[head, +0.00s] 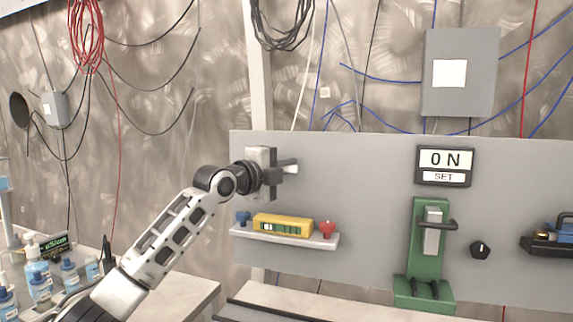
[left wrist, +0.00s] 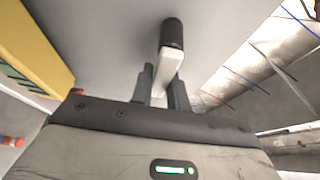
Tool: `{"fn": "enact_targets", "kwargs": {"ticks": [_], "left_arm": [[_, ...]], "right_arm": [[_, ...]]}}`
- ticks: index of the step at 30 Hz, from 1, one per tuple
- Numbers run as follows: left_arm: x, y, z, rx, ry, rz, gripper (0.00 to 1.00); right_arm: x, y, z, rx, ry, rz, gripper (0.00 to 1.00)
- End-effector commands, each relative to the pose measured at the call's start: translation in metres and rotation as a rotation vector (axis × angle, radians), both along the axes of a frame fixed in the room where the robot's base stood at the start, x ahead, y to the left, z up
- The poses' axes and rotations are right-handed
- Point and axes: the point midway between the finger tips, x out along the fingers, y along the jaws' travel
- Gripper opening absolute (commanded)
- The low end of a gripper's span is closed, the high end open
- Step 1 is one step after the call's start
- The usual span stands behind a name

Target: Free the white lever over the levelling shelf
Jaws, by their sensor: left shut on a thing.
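The white lever (left wrist: 169,66) shows in the left wrist view, with a dark rounded end (left wrist: 173,33) against the grey panel. My left gripper (left wrist: 162,84) is shut on the lever, with one finger on each side of it. In the head view my left gripper (head: 285,168) is in front of the panel's upper left part, above the levelling shelf (head: 285,238). There the gripper mostly hides the lever. A yellow spirit level (head: 283,225) lies on the shelf, between a blue knob (head: 242,217) and a red knob (head: 327,228). My right gripper is not in view.
The grey panel (head: 370,185) also carries an ON/SET display (head: 444,166), a green bracket with a handle (head: 428,245), a black knob (head: 480,250) and a dark holder (head: 545,244). Bottles (head: 40,272) stand on the bench at lower left. Cables hang on the wall behind.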

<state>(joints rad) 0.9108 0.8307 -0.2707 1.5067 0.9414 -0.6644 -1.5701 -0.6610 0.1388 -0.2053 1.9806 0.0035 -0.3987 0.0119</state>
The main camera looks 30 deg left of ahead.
Motion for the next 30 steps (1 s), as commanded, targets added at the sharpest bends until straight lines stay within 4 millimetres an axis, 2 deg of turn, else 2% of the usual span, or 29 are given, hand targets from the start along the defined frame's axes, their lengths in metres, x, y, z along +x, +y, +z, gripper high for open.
{"fn": "enact_targets", "kwargs": {"ticks": [2,3,5,14,17,23,30], "left_arm": [[0.000,0.000,-0.001,0.004,0.001,0.001,0.00],[0.000,0.000,-0.001,0.004,0.001,0.001,0.22],[0.000,0.000,-0.001,0.003,0.001,0.001,0.38],[-0.001,0.000,-0.001,0.001,0.001,0.001,0.38],[-0.007,0.002,-0.002,0.002,0.001,0.002,0.38],[-0.043,0.009,-0.005,0.007,0.001,0.004,0.38],[-0.102,0.017,-0.008,0.011,0.004,0.005,0.38]], "right_arm": [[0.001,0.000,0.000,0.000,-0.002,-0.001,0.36],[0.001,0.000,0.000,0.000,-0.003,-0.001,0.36],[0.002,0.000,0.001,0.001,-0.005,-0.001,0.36],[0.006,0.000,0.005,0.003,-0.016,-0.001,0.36],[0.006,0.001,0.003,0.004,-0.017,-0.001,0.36],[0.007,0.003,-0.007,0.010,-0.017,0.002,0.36],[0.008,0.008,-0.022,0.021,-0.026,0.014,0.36]]}}
